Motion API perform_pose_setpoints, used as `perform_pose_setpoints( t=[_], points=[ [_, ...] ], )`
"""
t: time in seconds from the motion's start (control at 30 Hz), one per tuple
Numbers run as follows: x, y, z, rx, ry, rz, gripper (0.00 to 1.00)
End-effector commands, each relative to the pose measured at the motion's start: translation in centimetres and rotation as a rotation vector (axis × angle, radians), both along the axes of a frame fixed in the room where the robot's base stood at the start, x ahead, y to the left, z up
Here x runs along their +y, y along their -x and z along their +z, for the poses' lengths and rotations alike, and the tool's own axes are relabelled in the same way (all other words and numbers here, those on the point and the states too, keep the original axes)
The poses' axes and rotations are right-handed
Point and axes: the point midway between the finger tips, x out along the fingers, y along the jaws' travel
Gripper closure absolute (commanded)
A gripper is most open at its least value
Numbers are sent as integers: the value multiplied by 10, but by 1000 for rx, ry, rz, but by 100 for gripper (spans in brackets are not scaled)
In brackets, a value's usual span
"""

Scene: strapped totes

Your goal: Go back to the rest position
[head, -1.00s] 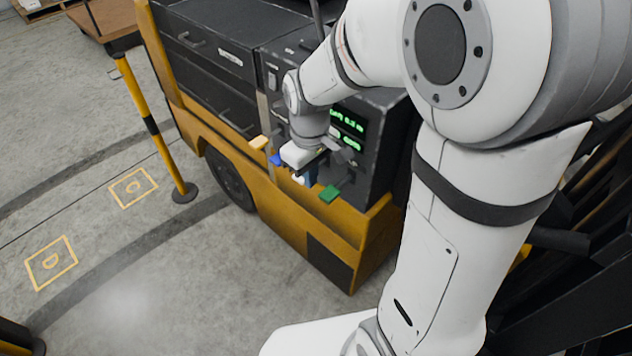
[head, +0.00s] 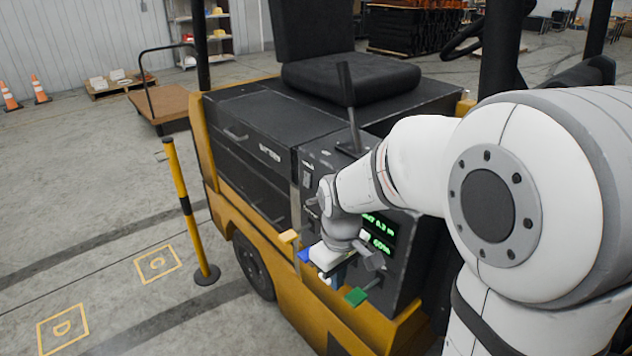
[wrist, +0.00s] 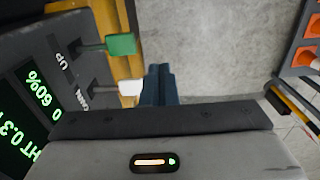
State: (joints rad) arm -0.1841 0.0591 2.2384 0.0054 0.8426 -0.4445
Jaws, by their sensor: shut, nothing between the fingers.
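My gripper (head: 336,280) is at the front of the forklift's dark control panel, largely hidden by my wrist in the head view. In the wrist view its two dark blue fingers (wrist: 158,86) are together with nothing between them. A green lever (head: 356,297) is just right of it, and a blue lever (head: 304,255) and a yellow one (head: 288,237) are to its left. In the wrist view the white lever (wrist: 131,87) is close beside the fingers; I cannot tell if they touch. The green lever (wrist: 121,44) is farther off, near the label UP.
The yellow and black forklift (head: 270,300) carries a green-lit display (head: 380,243) behind my wrist. A yellow post (head: 180,200) stands on the left. A flat cart (head: 165,103) and orange cones (head: 40,90) are farther back. Floor at the left is mostly open.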

Motion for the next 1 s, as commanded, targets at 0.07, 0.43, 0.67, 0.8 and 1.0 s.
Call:
perform_pose_setpoints(
  t=[0.07,0.43,0.67,0.8,1.0],
  points=[
    [-2,2,3,-7,-1,-13,100],
    [-46,65,63,-158,-39,-363,100],
    [-65,105,80,-238,-69,-567,100],
    [-69,115,83,-258,-77,-619,100],
    [-69,117,83,-259,-78,-628,100]
  ],
)
